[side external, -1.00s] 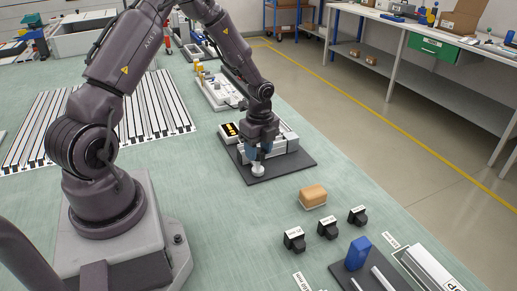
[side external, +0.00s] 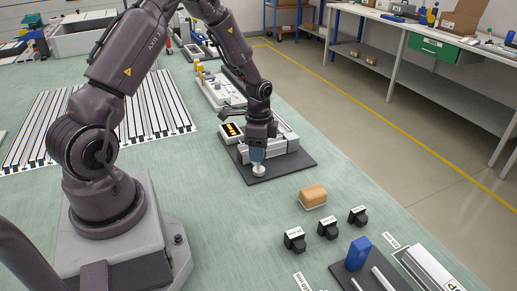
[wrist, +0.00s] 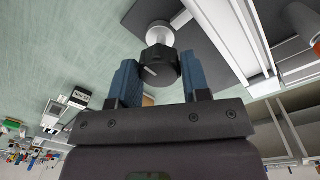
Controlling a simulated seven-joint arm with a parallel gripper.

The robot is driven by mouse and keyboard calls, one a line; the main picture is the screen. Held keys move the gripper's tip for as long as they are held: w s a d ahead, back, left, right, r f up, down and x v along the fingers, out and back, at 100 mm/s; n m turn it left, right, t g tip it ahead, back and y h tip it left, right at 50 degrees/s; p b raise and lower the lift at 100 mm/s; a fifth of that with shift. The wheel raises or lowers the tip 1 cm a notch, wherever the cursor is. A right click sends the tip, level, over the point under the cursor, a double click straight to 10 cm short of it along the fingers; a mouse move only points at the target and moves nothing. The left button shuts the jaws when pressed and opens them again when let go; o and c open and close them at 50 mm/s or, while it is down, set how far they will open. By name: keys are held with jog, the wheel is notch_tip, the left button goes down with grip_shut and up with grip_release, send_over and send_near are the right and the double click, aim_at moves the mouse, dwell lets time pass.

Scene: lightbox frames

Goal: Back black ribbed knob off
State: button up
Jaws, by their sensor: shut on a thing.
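The black ribbed knob (wrist: 160,66) shows in the wrist view between the two blue fingers of my gripper (wrist: 160,74), with a pale line on its face. My gripper is shut on the knob. A pale round stem or disc (wrist: 160,33) shows just beyond the knob. In the side external view my gripper (side external: 257,156) points down over the front of a dark base plate (side external: 290,168). The pale round part (side external: 258,171) shows right under the fingertips. The knob itself is hidden by the fingers there. I cannot tell how far it is turned.
A grey block assembly (side external: 283,140) and a black box with yellow markings (side external: 231,131) stand on the plate behind my gripper. A tan block (side external: 313,196), several small black labelled blocks (side external: 327,228) and a blue block (side external: 357,253) stand to the front right.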

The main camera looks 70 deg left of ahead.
jog(key=shift+w+d, duration=0.1)
dwell(0.3)
jog(key=o, duration=0.9)
jog(key=shift+o, duration=0.2)
jog(key=shift+r, duration=0.1)
notch_tip(320, 180, up, 13)
jog(key=shift+a, duration=0.3)
jog(key=shift+w, duration=0.1)
